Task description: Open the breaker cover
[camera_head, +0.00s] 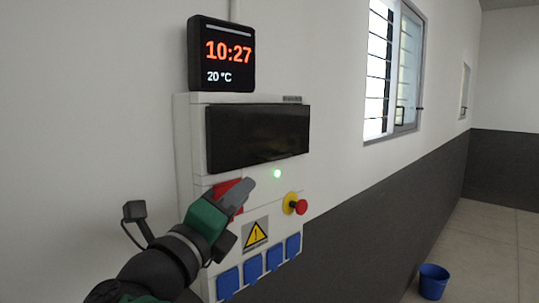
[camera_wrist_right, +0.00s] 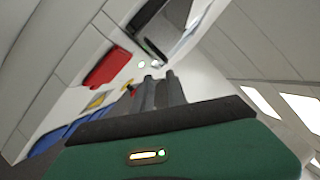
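The breaker cover (camera_head: 258,137) is a glossy dark panel across the upper part of the white wall box (camera_head: 200,115). It looks closed in the head view. A dark glossy part at the top of the right wrist view (camera_wrist_right: 148,22) seems to be the same cover. My right gripper (camera_head: 248,184) is in front of the box, below the cover, and overlaps a red part. Its fingers (camera_wrist_right: 160,76) look close together with nothing seen between them. No contact with the cover shows. My left gripper is not in view.
On the box are a green light (camera_head: 277,173), a red part (camera_head: 224,187), a red knob on yellow (camera_head: 301,207), a warning sign (camera_head: 256,234) and blue sockets (camera_head: 251,269). A clock display (camera_head: 222,55) sits above. A blue bucket (camera_head: 433,282) stands on the floor at right.

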